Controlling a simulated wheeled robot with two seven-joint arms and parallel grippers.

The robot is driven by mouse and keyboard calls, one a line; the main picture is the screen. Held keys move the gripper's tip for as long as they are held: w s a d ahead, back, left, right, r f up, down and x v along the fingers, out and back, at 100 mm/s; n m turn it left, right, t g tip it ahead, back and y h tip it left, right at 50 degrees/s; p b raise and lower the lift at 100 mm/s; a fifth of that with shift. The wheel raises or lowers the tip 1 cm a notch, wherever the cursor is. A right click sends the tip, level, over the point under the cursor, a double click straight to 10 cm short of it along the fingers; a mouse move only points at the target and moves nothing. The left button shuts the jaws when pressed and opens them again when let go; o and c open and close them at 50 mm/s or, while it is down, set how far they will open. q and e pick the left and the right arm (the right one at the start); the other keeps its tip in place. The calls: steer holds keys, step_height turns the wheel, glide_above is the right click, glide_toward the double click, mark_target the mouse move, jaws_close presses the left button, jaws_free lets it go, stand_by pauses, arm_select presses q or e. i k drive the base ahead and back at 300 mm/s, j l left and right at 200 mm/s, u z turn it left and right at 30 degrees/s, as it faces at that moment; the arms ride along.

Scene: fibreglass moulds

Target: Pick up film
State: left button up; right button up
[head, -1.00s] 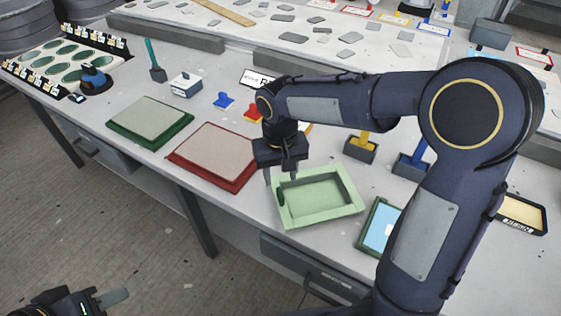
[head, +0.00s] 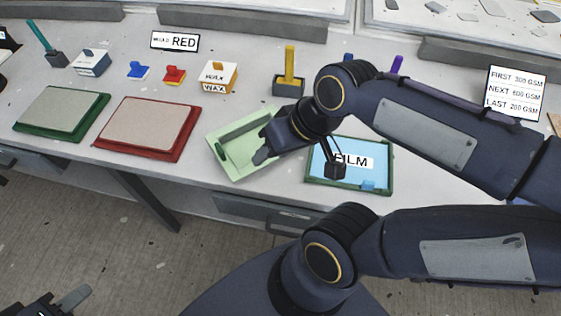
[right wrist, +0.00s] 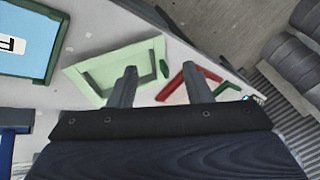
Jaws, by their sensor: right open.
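The film (head: 328,173) is a light blue sheet with a white FILM label, lying in a dark green-rimmed tray (head: 377,189) at the table's front. My right arm partly covers it in the head view. The film also shows at the upper left of the right wrist view (right wrist: 25,18). My right gripper (head: 262,150) is over the pale green mould, left of the film. Its two fingers are apart and empty in the right wrist view (right wrist: 160,88). My left gripper (head: 62,302) is at the bottom left corner, partly cut off, away from the table.
The pale green mould (head: 227,141) stands just left of the film tray. A red-edged board (head: 150,125) and a green-edged board (head: 60,110) lie further left. A wax box (head: 218,76), a yellow-handled tool (head: 290,65) and small blocks stand behind. A sign (head: 515,92) stands at right.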

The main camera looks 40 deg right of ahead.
mark_target(367, 162)
steer(key=z, duration=2.15)
steer(key=j+u, duration=0.35)
steer(key=j, duration=0.3)
